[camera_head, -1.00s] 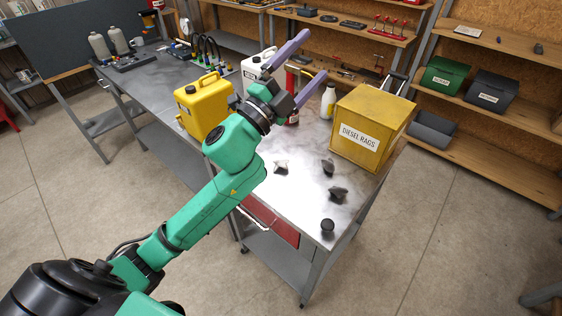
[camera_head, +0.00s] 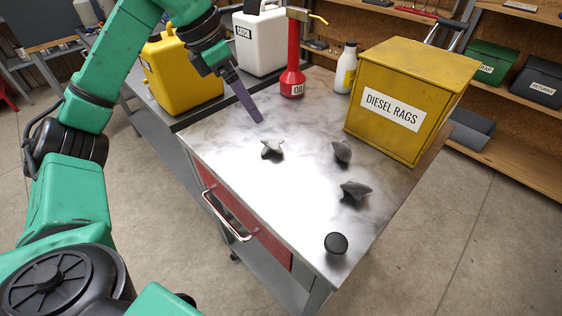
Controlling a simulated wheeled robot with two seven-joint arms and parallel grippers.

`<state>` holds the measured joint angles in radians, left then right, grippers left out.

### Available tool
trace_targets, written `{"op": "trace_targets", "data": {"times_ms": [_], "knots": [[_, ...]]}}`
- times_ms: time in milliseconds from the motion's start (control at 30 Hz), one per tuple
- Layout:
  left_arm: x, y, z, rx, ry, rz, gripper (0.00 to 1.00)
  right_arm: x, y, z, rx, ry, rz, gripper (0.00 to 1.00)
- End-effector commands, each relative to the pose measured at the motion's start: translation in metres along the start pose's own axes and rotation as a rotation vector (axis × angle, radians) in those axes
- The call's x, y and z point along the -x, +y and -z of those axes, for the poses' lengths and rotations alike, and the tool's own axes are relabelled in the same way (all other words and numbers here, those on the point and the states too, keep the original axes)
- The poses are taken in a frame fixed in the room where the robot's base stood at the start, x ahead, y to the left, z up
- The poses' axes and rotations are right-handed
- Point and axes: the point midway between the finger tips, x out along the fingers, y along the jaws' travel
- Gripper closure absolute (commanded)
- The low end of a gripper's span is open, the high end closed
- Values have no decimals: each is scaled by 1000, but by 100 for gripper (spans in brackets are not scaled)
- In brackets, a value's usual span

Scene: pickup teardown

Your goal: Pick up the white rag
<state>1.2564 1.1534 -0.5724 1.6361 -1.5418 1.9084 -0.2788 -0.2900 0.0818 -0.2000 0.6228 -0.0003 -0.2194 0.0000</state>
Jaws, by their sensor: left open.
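The gripper is apart from the rag. My right gripper does not show.
A yellow box labelled DIESEL RAGS (camera_head: 410,95) stands at the back right of the bench. A red oil can (camera_head: 292,70), a white bottle (camera_head: 345,68), a yellow canister (camera_head: 180,80) and a white canister (camera_head: 262,42) stand behind. A black knob (camera_head: 336,243) sits at the front corner.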

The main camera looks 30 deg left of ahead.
Motion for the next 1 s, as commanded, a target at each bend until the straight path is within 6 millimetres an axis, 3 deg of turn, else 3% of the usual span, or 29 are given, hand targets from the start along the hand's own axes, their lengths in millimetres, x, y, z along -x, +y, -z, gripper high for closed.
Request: {"op": "trace_targets", "data": {"times_ms": [133,333,733,1000], "knots": [[-18,0,2,1,5,1,3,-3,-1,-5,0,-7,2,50],[-70,0,2,0,6,3,3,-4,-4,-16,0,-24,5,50],[-135,4,2,-1,3,5,3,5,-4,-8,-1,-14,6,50],[-146,5,2,-1,-1,0,3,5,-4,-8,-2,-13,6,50]]}}
